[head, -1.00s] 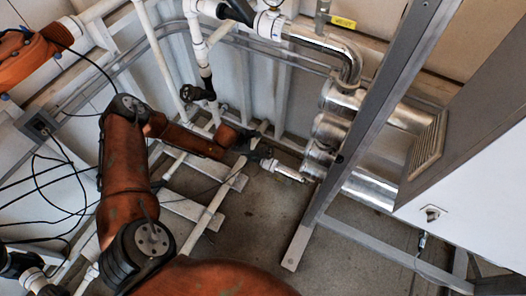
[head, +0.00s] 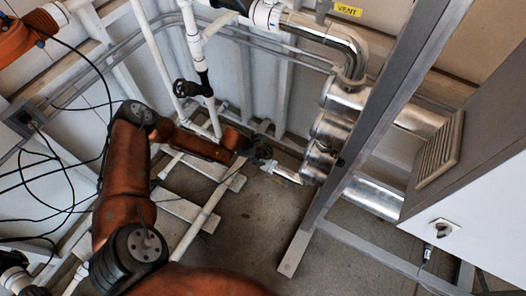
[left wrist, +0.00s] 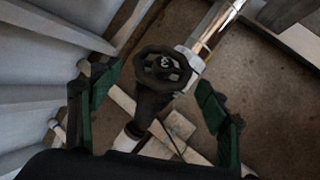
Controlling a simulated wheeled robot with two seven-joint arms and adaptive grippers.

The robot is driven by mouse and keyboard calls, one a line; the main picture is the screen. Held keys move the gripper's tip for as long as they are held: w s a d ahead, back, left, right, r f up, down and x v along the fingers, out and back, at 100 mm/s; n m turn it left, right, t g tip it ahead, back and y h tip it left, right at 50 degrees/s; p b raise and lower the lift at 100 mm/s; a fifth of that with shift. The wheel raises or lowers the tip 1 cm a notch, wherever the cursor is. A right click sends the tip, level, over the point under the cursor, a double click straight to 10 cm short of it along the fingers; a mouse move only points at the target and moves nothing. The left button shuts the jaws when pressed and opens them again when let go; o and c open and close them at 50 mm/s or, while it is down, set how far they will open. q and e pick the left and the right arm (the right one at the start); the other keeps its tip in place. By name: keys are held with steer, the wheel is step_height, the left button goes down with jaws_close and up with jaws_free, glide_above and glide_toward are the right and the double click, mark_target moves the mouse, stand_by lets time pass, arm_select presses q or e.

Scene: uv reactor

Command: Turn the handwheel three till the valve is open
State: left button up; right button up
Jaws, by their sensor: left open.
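Handwheel three (left wrist: 163,68) is a dark round wheel with a pale "3" on its hub, on a dark valve body in a pipe run. It shows in the upper middle of the left wrist view. My left gripper (left wrist: 157,78) is open, with one green-padded finger on each side of the wheel. Gaps show between both fingers and the rim, and I see no contact. In the head view my left gripper (head: 263,152) is small and dark at the end of the orange arm, by the valve, and the wheel cannot be told apart there. My right gripper is not in view.
A silver pipe (head: 287,175) runs from the valve to shiny metal cylinders (head: 333,130). A grey frame post (head: 375,120) stands to the right. Another dark valve (head: 193,90) sits on a white upright pipe behind my arm. Pale floor supports (head: 205,215) lie below.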

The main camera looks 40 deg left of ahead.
arm_select(q)
steer(key=shift+c, duration=0.3)
steer(key=c, duration=1.1)
